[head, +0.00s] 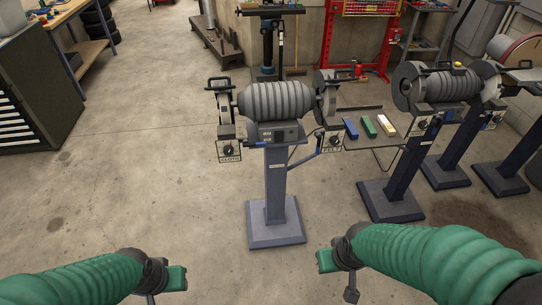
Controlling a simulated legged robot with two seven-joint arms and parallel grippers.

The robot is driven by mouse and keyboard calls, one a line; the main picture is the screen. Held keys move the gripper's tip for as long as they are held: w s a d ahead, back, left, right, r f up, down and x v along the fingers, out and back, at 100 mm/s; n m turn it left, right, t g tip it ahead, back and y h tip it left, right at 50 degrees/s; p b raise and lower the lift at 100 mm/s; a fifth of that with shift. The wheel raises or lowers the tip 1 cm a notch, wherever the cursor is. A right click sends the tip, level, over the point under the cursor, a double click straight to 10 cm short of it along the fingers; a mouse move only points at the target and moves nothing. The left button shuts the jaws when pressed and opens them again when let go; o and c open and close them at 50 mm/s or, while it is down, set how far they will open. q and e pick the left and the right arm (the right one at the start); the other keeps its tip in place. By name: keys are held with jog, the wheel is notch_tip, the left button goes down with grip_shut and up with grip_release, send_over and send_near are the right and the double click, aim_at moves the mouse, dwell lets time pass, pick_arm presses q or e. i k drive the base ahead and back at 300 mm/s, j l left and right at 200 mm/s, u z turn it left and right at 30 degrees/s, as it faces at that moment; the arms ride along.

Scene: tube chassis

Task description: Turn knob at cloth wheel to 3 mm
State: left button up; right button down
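A grey pedestal buffer (275,100) stands ahead of me on a blue-grey post. At its left end is a wheel (222,103) under a dark guard. Below that wheel hangs a box labelled CLOTH with a small dark knob (229,151); its scale is too small to read. A similar box labelled FELT has a knob (334,141) at the right end. My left gripper (168,282) is low in the picture, well short of the CLOTH knob. My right gripper (335,265) is also low, near the post's foot. Both are apart from the buffer; their finger openings are unclear.
A small shelf (385,142) with blue, green and white bars sits right of the buffer. A second grinder (440,86) stands behind it. A dark drawer cabinet (35,95) is at left. The concrete floor (130,180) between cabinet and buffer is clear.

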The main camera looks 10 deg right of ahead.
aim_at(228, 150)
jog(key=i+j+u, duration=0.1)
jog(key=u, duration=0.25)
jog(key=i+u, duration=0.2)
jog(key=u, duration=0.15)
jog(key=i+u, duration=0.2)
jog(key=u, duration=0.15)
